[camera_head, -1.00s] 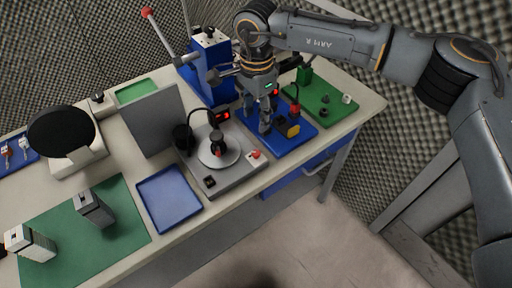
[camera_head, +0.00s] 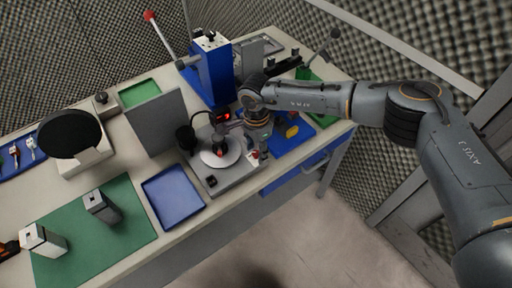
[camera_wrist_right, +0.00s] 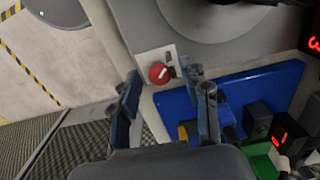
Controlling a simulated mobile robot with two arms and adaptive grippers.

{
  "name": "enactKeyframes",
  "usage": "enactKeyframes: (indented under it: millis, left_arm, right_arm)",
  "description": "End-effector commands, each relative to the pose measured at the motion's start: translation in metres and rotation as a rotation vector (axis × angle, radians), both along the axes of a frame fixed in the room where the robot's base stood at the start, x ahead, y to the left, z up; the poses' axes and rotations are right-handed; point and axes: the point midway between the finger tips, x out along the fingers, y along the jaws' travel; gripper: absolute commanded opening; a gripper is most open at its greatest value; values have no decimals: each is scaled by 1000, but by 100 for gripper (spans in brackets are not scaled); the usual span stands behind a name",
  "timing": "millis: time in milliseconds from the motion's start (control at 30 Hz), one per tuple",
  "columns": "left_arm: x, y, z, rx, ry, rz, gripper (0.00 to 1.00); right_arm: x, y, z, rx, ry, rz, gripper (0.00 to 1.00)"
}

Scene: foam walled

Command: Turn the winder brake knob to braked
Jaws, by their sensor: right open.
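The winder is a grey base (camera_head: 238,179) with a round pale disc (camera_head: 221,153) and a dark spindle with red. Its brake knob (camera_wrist_right: 159,73) is small, round and red with a white pointer line, on a white plate at the base's edge. In the head view the knob (camera_head: 254,155) is small and partly covered. My right gripper (camera_wrist_right: 163,80) is open, its two fingers apart on either side of the knob in the wrist view. In the head view the right gripper (camera_head: 264,148) points down over the winder's right edge. Finger contact cannot be told. No left gripper is distinguishable.
A blue board (camera_head: 304,139) with a yellow part lies right of the winder, and a blue tray (camera_head: 172,196) at its left. A red digital display (camera_head: 222,116) and a blue press (camera_head: 209,70) stand behind. The bench's front edge is close.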

Motion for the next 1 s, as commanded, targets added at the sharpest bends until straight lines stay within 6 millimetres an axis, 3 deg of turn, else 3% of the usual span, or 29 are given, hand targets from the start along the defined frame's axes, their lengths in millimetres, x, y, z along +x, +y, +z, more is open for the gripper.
enactKeyframes:
  millis: [167,400,433,767,1000]
  left_arm:
    - [0,0,0,0,0,0,60]
    - [0,0,0,0,1,0,60]
    - [0,0,0,0,1,0,60]
    - [-1,0,-6,0,1,0,60]
    - [-1,0,-24,0,1,0,60]
  right_arm:
    - [0,0,0,0,0,0,47]
    - [0,0,0,0,0,0,2]
    - [0,0,0,0,0,0,0]
    - [0,0,-2,0,0,-29,0]
    - [0,0,-4,1,0,-153,0]
